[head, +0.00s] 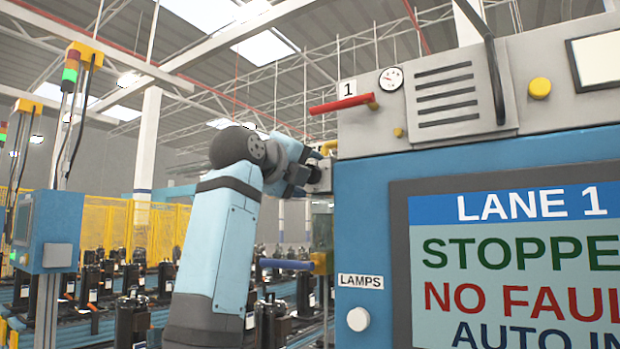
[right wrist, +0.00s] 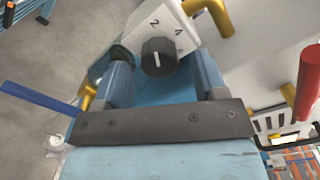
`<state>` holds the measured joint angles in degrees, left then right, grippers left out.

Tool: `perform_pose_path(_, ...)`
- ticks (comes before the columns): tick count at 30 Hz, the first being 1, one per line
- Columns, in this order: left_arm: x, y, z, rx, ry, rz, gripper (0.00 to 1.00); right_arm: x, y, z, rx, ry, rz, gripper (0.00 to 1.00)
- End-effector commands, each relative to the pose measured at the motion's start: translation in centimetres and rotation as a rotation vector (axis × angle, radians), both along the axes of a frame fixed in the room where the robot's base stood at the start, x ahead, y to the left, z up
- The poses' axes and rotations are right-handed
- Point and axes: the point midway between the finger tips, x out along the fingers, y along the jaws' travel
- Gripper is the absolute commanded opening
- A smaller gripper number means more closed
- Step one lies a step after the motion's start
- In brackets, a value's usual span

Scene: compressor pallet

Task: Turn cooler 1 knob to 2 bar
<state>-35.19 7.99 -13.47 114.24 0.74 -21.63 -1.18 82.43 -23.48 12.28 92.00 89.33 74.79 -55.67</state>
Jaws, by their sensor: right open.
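The cooler 1 knob (right wrist: 158,58) is a black round knob on a white plate (right wrist: 168,22) with the numerals 2 and 4 in the right wrist view. A short light mark shows on its face, in the lower half of the picture of the knob. I cannot tell which value it is set to. My right gripper (right wrist: 162,75) is open, one finger on each side of the knob's line, with the knob at or just beyond the fingertips; contact is not clear. In the head view my right gripper (head: 300,178) is beside the machine's left edge and hides the knob. My left gripper is not in view.
A red lever (head: 340,105) under a "1" sign and a small gauge (head: 391,79) are above right of the gripper. A blue lever (head: 286,264) is below it. A yellow pipe (head: 328,147) is close by. The blue lane 1 cabinet (head: 365,215) stands right.

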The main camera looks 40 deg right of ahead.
Motion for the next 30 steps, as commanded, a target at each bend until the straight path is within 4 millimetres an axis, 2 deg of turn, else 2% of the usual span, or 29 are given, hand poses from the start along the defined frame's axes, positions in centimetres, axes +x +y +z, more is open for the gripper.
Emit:
perform_pose_path(1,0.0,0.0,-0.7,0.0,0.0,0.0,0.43,-0.4,1.1,-0.3,-0.003,-0.001,0.0,0.65)
perform_pose_path(9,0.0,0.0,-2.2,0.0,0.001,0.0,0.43,-2.8,6.8,-0.2,-0.003,-0.002,0.0,0.65)
perform_pose_path(15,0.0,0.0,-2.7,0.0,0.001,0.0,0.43,-3.9,9.5,-0.1,-0.001,-0.001,0.0,0.65)
perform_pose_path(21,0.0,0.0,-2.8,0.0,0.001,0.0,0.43,-4.3,10.4,0.0,0.0,0.0,0.0,0.65)
perform_pose_path(30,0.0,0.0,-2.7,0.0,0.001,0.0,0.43,-4.3,10.4,0.0,0.0,0.0,0.0,0.65)
